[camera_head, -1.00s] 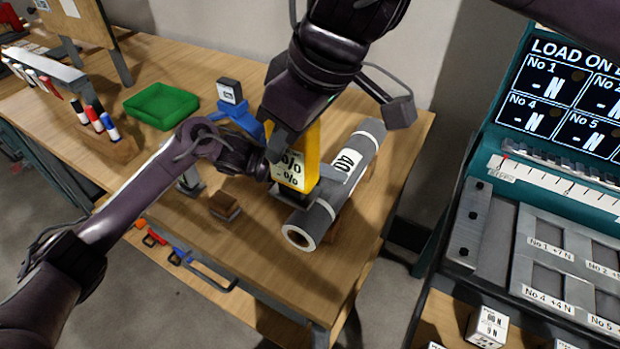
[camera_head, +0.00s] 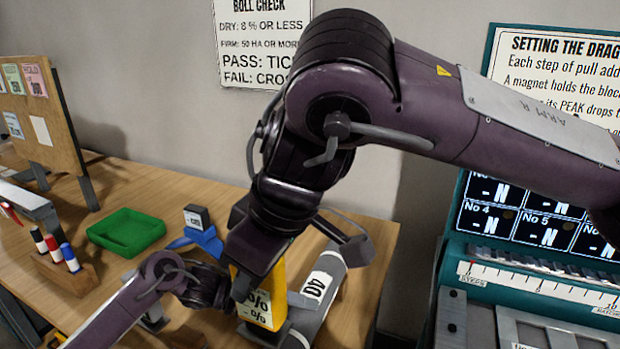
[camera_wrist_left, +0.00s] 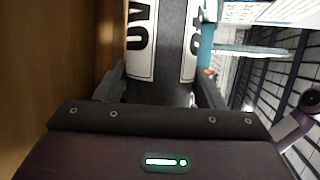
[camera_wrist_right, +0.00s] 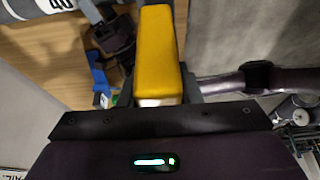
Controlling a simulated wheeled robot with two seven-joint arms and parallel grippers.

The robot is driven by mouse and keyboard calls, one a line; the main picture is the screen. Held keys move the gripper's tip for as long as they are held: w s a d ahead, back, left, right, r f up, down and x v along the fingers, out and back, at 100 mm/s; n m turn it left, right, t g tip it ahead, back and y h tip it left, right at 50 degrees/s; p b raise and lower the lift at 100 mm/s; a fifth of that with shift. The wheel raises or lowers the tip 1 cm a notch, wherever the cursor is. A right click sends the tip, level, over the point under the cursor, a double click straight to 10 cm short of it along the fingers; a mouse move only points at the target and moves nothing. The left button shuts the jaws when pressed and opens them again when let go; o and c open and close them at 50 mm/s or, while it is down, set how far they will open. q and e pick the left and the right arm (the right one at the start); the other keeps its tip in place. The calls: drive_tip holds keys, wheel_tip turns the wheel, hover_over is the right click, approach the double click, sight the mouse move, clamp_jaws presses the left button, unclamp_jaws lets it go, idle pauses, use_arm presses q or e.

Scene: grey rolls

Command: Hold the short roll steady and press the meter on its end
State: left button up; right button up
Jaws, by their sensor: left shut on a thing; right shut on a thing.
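The short grey roll (camera_head: 323,292) lies at the table's right side, with a white "40" label; the picture's lower edge cuts off its near part. It fills the left wrist view (camera_wrist_left: 165,90) between my left fingers. My left gripper (camera_head: 295,306) is shut on the roll, partly hidden behind the meter. The yellow meter (camera_head: 260,301) has a pale face with "%" marks. My right gripper (camera_head: 260,274) is shut on it from above, and its yellow body shows in the right wrist view (camera_wrist_right: 158,60). I cannot tell whether the meter touches the roll.
A green tray (camera_head: 126,233) and a blue stand with a small dark-faced block (camera_head: 197,218) sit behind the grippers. Capped markers (camera_head: 55,250) stand in a wooden holder at left. A teal panel (camera_head: 450,250) stands to the right. My right arm crosses the upper view.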

use_arm(q)
drive_tip(key=o, duration=1.2)
drive_tip(key=shift+a, duration=0.1)
drive_tip(key=shift+o, duration=0.2)
drive_tip(key=shift+s+f, duration=0.1)
drive_tip(key=shift+a, duration=0.1)
